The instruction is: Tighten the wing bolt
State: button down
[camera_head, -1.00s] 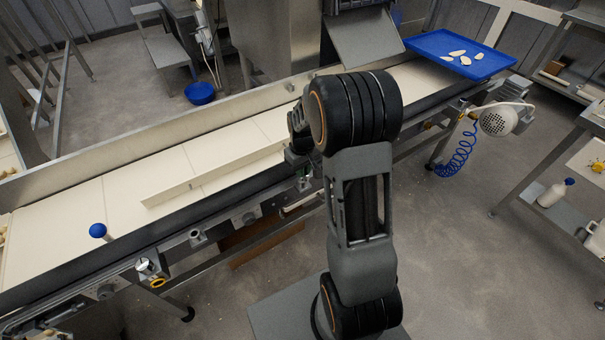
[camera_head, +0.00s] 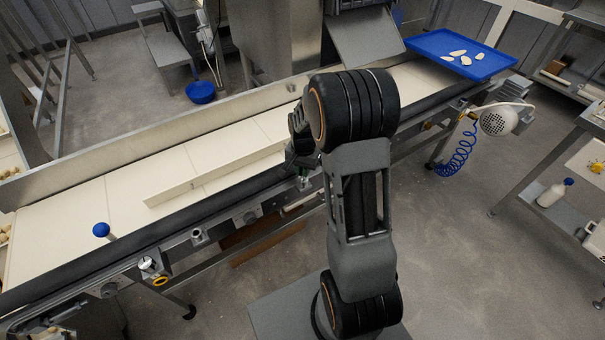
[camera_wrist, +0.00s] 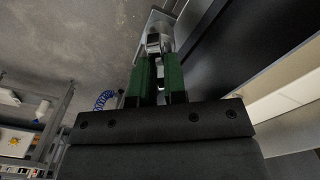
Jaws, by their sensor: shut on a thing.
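My gripper (camera_wrist: 158,62) reaches forward in the wrist view with two green fingers. They are shut on a small bright metal piece, the wing bolt (camera_wrist: 154,42), at the side of the conveyor. The fingers hide much of the bolt, so its wings and how far it is turned cannot be made out. In the head view my arm covers most of the gripper, and only a bit of it shows beside the conveyor's near rail.
The conveyor belt (camera_head: 85,215) runs diagonally, with a pale guide bar (camera_head: 215,178) along it. A blue tray (camera_head: 425,42) with pasta pieces lies at the far end. A blue coiled hose (camera_head: 458,155) hangs at right.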

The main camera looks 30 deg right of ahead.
jog(key=m, duration=0.5)
jog(key=c, duration=1.6)
grip_release()
jog(key=shift+m, duration=0.7)
jog(key=o, duration=0.5)
jog(key=shift+o, duration=0.5)
jog(key=shift+o, duration=0.8)
jog(key=shift+p, duration=0.3)
